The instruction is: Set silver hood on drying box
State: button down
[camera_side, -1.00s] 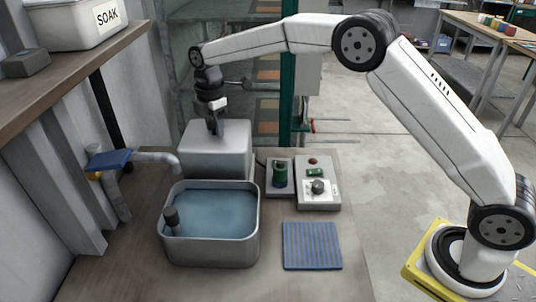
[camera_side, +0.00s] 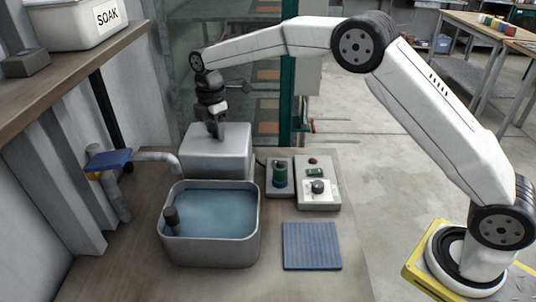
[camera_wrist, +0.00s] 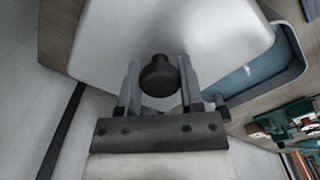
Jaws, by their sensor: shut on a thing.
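The silver hood (camera_side: 216,155) is a pale grey box-like cover behind the water tub in the side view. Its smooth top (camera_wrist: 175,28) fills the upper wrist view, with a dark round knob (camera_wrist: 158,77) on it. My gripper (camera_side: 215,132) points down at the hood's top, its two fingers on either side of the knob and shut on it. The drying box cannot be made out apart from the hood. Whether the hood's lower edge touches what is under it is hidden behind the tub.
A grey tub (camera_side: 210,253) of bluish water stands just in front of the hood. A control box (camera_side: 318,190) and a green-and-black button unit (camera_side: 280,178) stand to the right. A blue striped mat (camera_side: 312,246) lies in front. A pipe (camera_side: 155,158) reaches in from the left.

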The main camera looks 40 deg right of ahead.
jog(key=shift+f, duration=0.35)
jog(key=shift+c, duration=0.7)
grip_release()
jog(key=shift+r, duration=3.9)
